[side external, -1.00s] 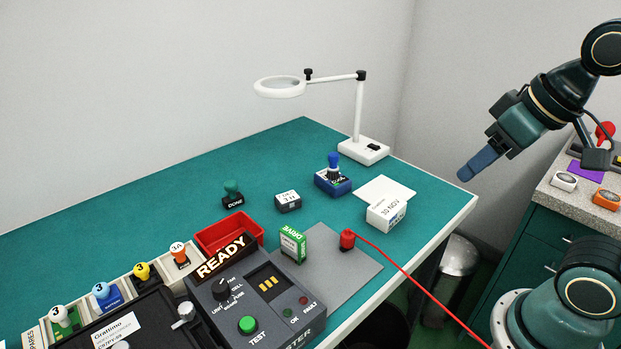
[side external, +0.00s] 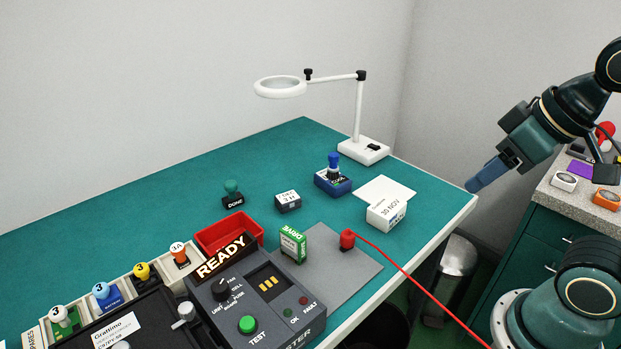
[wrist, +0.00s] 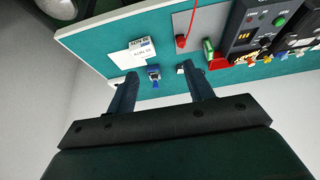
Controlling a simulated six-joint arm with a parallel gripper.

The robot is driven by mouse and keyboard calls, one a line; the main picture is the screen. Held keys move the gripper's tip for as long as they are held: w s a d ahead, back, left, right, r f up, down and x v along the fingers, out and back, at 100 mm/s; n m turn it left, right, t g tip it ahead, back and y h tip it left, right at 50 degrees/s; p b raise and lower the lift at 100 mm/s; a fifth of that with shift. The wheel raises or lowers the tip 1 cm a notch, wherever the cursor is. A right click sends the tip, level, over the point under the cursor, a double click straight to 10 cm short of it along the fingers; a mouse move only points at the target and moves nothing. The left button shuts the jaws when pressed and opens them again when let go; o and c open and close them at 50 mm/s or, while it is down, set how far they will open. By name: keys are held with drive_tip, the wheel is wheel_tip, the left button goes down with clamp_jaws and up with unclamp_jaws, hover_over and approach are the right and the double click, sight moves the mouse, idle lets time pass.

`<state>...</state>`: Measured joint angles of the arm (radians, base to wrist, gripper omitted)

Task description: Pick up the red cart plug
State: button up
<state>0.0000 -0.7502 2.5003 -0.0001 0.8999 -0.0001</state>
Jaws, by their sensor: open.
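The red cart plug (side external: 347,239) stands on the grey mat (side external: 345,268) near the table's front edge, with a red cable running from it down to the right. In the wrist view the red plug (wrist: 181,41) shows at the top, beyond the fingers. My gripper (side external: 472,187) is over the table's right end, well to the right of the plug and apart from it. In the wrist view my gripper (wrist: 158,88) shows two dark fingers spread wide with nothing between them.
A white date block (side external: 386,216), a blue stamp (side external: 333,183) and a white magnifier lamp (side external: 359,120) stand between and behind. A green-white box (side external: 293,246) is left of the plug, beside the tester (side external: 255,305). A red tray (side external: 229,231) lies further left.

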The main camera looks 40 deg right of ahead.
drive_tip(key=shift+w, duration=0.15)
idle(0.4)
drive_tip(key=n+g, duration=0.5)
drive_tip(key=n, duration=1.3)
hover_over(349, 230)
wheel_tip(349, 230, down, 10)
drive_tip(key=shift+f, duration=0.15)
drive_tip(key=shift+f, duration=4.2)
drive_tip(key=shift+f, duration=2.6)
